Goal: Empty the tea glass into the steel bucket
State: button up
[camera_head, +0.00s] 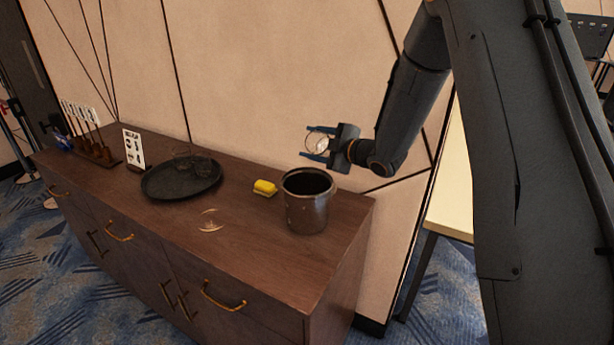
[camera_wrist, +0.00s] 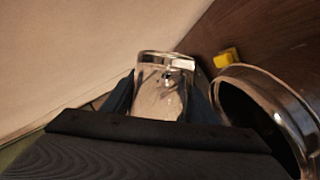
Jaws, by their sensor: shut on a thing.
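The clear tea glass (camera_head: 321,145) is between the two fingers of my gripper (camera_head: 318,144), which is shut on it above the cabinet top. In the wrist view the glass (camera_wrist: 161,88) shows between the fingers, with its rim toward the top of the picture. Whether it holds any tea, I cannot tell. The steel bucket (camera_head: 306,212) stands upright on the cabinet near its right end, with a dark interior. My gripper is higher than the bucket and close above its far rim. In the wrist view the bucket's rim (camera_wrist: 262,76) is at the right, beside and apart from the glass.
A yellow sponge (camera_head: 264,187) lies left of the bucket on the wooden cabinet (camera_head: 250,240). A round black tray (camera_head: 160,185) holds glassware. A clear round item (camera_head: 210,220) lies in front. A white card (camera_head: 133,148) stands farther left. The wall is close behind.

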aim_at(320, 146)
jog(key=shift+f+m+g+p, duration=0.4)
jog(key=shift+m+p, duration=0.1)
jog(key=shift+m, duration=0.1)
jog(key=shift+r+m+g+p, duration=0.45)
jog(key=shift+m+p, duration=0.25)
jog(key=shift+p, duration=0.5)
jog(key=shift+w+d+f+m, duration=0.3)
jog(key=shift+w+f+m, duration=0.2)
jog(key=shift+f, duration=0.05)
jog(key=w+m+g, duration=0.1)
jog(key=d+f+m+g+p, duration=0.1)
jog(key=shift+w+f+m+y, duration=0.3)
jog(key=shift+w+y, duration=0.1)
jog(key=shift+w+d+f+m+g+y+b, duration=0.15)
jog(key=shift+w+f+m+g+b, duration=0.1)
jog(key=shift+f+m, duration=0.25)
jog(key=shift+w+d+f+m+g+y+b, duration=0.1)
jog(key=shift+w+f+m+y, duration=0.15)
jog(key=shift+f, duration=0.4)
jog(key=shift+s+a+r, duration=0.1)
